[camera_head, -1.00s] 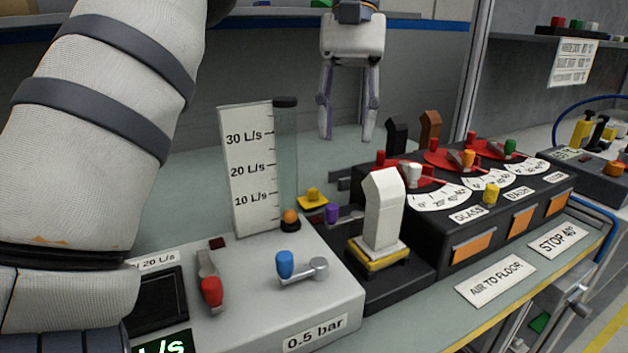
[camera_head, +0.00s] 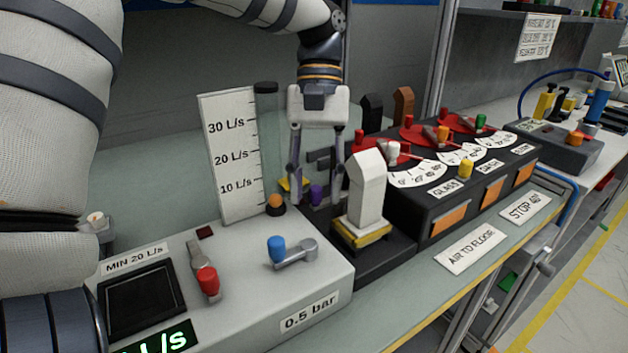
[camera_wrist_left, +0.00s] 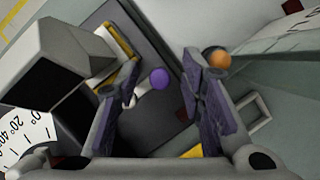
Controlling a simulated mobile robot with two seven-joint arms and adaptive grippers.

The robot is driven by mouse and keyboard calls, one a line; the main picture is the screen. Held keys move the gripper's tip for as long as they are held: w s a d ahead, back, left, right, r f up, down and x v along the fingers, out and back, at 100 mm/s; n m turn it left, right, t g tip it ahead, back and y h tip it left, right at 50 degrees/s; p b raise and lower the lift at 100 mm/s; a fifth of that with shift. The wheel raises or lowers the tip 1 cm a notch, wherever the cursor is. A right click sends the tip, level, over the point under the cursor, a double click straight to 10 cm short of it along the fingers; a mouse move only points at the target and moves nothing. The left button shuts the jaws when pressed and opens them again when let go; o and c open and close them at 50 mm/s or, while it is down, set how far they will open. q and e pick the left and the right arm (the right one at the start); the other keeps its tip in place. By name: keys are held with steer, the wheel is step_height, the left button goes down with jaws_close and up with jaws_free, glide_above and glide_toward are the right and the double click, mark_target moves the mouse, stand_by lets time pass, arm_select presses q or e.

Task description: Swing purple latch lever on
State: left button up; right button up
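The purple latch lever's knob (camera_head: 316,193) stands on the dark base behind the white block, left of it in the head view. In the left wrist view the purple knob (camera_wrist_left: 159,78) shows between the fingers, beyond their tips. My left gripper (camera_head: 312,200) points down over the lever with its fingers apart, one on each side of the knob. In the left wrist view my left gripper (camera_wrist_left: 165,95) is open and holds nothing. Whether a finger touches the lever cannot be told. My right gripper is not in view.
A white block (camera_head: 364,187) on a yellow base stands close right of the fingers. The flow tube (camera_head: 266,130) and orange ball (camera_head: 275,202) are close left. A grey panel (camera_head: 240,270) carries the blue-knobbed lever (camera_head: 278,248) and red-knobbed lever (camera_head: 206,280).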

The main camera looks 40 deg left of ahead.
arm_select(q)
steer(key=shift+c, duration=0.2)
jaws_close()
